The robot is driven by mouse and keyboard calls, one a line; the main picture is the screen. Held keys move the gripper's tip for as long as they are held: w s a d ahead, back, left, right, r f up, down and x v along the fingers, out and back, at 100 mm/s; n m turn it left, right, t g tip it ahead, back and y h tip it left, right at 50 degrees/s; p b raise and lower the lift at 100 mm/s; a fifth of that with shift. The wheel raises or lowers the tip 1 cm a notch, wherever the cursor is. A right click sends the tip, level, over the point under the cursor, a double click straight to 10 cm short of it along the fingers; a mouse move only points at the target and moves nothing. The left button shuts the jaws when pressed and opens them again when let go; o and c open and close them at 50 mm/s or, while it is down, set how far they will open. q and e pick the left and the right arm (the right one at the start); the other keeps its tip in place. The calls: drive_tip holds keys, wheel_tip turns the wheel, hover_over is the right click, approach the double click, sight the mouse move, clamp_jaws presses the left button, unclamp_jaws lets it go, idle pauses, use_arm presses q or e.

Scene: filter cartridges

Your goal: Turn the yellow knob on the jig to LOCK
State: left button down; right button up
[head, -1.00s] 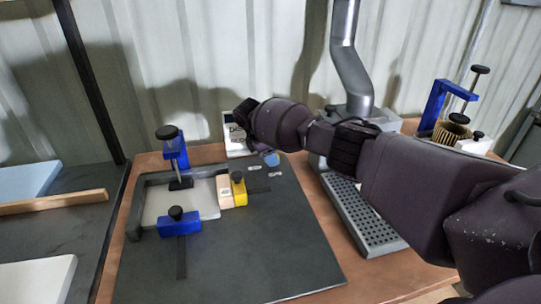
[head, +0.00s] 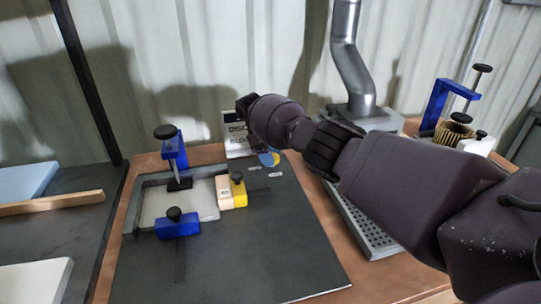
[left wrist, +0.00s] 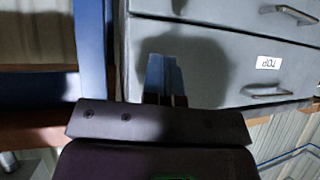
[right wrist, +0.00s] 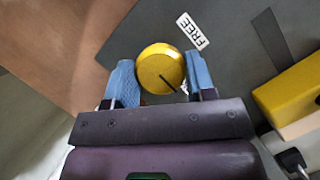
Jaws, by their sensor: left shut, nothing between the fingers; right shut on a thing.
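The yellow knob (right wrist: 161,66) is round, with a dark pointer line running toward the lower right in the right wrist view. My right gripper (right wrist: 161,82) has its blue fingers on either side of the knob and is shut on it. A white FREE label (right wrist: 193,31) lies above right of the knob. A bit of another white label shows beside the right finger, its text hidden. In the head view my right gripper (head: 268,158) is over the dark jig board (head: 250,245), with a sliver of yellow at its tip. My left gripper (left wrist: 165,80) is shut and empty, before grey drawers.
Blue clamps (head: 178,228) and a yellow block (head: 239,192) surround a pale plate on the jig. A white sign (head: 235,132) stands behind. A perforated grey tray (head: 368,235) and a ribbed cartridge (head: 452,132) are at right. The board's front is clear.

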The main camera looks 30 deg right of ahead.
idle(0.3)
drive_tip(key=o, duration=0.9)
drive_tip(key=shift+o, duration=0.2)
drive_tip(key=shift+r, duration=0.1)
drive_tip(key=v, duration=1)
drive_tip(key=shift+r+b, duration=0.3)
drive_tip(key=shift+b, duration=0.15)
drive_tip(key=shift+w, duration=0.1)
